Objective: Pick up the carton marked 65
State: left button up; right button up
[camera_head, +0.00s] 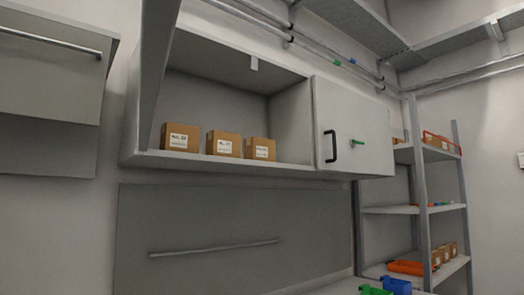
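Three brown cartons stand in a row on the floor of an open grey wall cabinet (215,163): a left carton (180,137), a middle carton (224,144) and a right carton (258,149). Each has a white label with dark print on its front. The print is too small to read, so I cannot tell which carton is marked 65. The cartons stand upright with small gaps between them. Neither of my grippers is in view.
A grey upright panel (157,65) stands at the cabinet's left front. A closed door (352,120) with a black handle covers its right part. A shelf rack (424,190) with more cartons and bins stands at right. Blue (396,286) and green bins sit at the bottom.

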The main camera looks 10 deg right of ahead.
aim_at(257, 148)
jog(key=i+l+u, duration=0.75)
jog(key=k+l, duration=0.1)
